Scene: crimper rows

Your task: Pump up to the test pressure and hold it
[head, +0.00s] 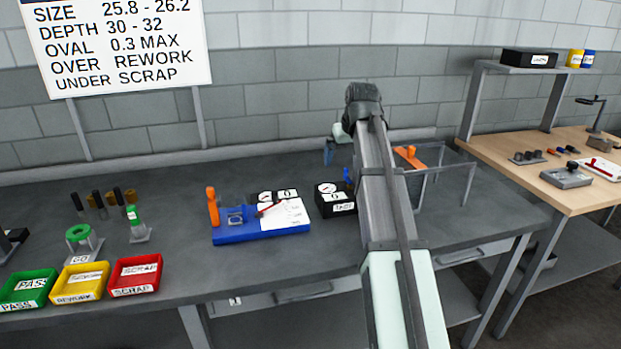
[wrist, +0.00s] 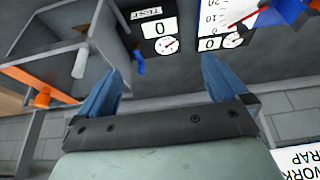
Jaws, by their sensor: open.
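The black test box (head: 336,205) stands on the grey bench, with a round gauge and a "0" readout on top. It also shows in the wrist view (wrist: 143,30), where the gauge needle is too small to read. A blue lever (wrist: 139,62) stands at its side. Beside the box in the head view is a grey guard frame (head: 437,172) with an orange handle (head: 410,157); the wrist view shows the orange handle (wrist: 41,98) too. My gripper (wrist: 162,66) is open and empty above the bench. My arm partly hides the guard frame in the head view.
A blue fixture (head: 262,237) with an orange lever, a second gauge and a white card lies left of the box. Green, yellow and red trays (head: 136,278) stand at the bench's front left. A wooden table (head: 540,160) is at the right.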

